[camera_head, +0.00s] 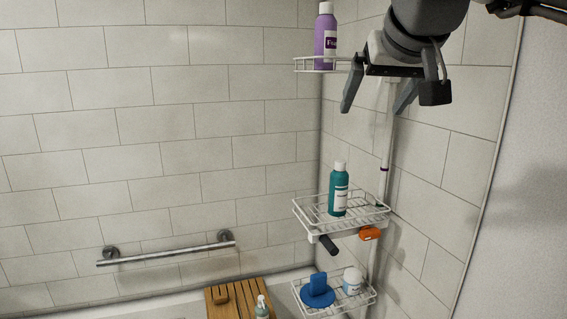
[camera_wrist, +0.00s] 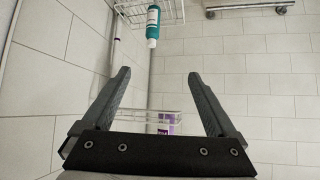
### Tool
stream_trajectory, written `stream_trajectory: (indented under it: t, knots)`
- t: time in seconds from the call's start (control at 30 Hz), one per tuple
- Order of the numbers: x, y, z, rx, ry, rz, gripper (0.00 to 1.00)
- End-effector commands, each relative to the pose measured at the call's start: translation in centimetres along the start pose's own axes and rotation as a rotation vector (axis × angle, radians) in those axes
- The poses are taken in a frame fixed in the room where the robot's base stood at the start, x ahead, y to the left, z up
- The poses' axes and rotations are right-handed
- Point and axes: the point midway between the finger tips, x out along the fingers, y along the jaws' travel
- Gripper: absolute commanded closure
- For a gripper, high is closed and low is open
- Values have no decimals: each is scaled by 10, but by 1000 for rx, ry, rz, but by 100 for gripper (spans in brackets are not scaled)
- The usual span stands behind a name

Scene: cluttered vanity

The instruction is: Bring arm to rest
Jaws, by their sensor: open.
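My gripper (camera_head: 376,92) is in the upper right of the head view, raised in front of the corner shelving. Its two fingers are spread apart with nothing between them. In the wrist view my gripper (camera_wrist: 160,78) also shows open and empty, both fingers pointing up the picture. A teal bottle (camera_head: 338,190) stands on the middle wire shelf (camera_head: 316,226), below my gripper and apart from it. A purple bottle (camera_head: 325,38) stands on the top wire shelf (camera_head: 312,65), left of my gripper. My gripper hides part of the top shelf.
The lower wire shelf (camera_head: 334,308) holds a blue item (camera_head: 317,292) and a white jar (camera_head: 352,281). An orange item (camera_head: 369,233) is under the middle shelf. A metal grab bar (camera_head: 168,254) runs along the tiled wall. A wooden board (camera_head: 236,300) lies at the bottom. The left side is clear.

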Motion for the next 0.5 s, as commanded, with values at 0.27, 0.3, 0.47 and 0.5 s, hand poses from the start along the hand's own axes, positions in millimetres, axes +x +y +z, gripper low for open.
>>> stream_trajectory:
  t: [0.27, 0.3, 0.47, 0.5]
  knots:
    - [21, 9, 128, -12, -151, -29, 7]
    - [23, 8, 148, -14, -171, -30, 7]
    - [33, 6, 228, -16, -250, -22, 7]
    - [36, 5, 248, -16, -270, -18, 7]
